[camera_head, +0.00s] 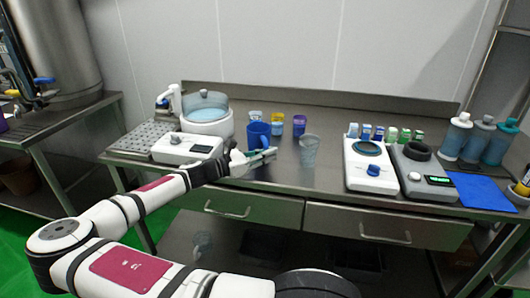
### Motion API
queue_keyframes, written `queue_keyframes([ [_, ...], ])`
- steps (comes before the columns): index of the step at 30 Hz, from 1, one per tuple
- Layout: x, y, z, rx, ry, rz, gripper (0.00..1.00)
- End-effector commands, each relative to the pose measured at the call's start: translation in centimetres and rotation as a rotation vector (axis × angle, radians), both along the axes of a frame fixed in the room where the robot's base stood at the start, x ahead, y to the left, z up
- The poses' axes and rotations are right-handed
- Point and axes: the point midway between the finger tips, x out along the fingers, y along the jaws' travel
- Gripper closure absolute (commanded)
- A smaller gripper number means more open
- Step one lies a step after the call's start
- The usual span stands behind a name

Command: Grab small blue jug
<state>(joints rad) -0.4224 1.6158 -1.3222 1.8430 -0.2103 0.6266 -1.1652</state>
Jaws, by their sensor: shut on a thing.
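The small blue jug (258,133) stands upright toward the left middle of the steel table (330,185), in the head view. My gripper (263,155) reaches in from the left at the jug's lower part and is shut on it. The gripper's fingers hide the jug's lower front, and its base cannot be seen clearly. I cannot tell whether the jug still touches the table.
A clear cup (308,149) stands just right of my gripper. A yellow cup (277,124) and a purple cup (299,124) stand behind. A round water bath (207,127) is at left. White devices (369,182) and bottles (457,136) fill the right.

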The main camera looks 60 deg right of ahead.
Motion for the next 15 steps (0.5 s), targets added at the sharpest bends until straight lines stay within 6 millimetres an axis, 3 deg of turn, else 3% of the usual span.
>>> queue_keyframes([
  [15, 0.0, 0.0, 3.0, -0.002, -0.004, -0.001, 1.0],
])
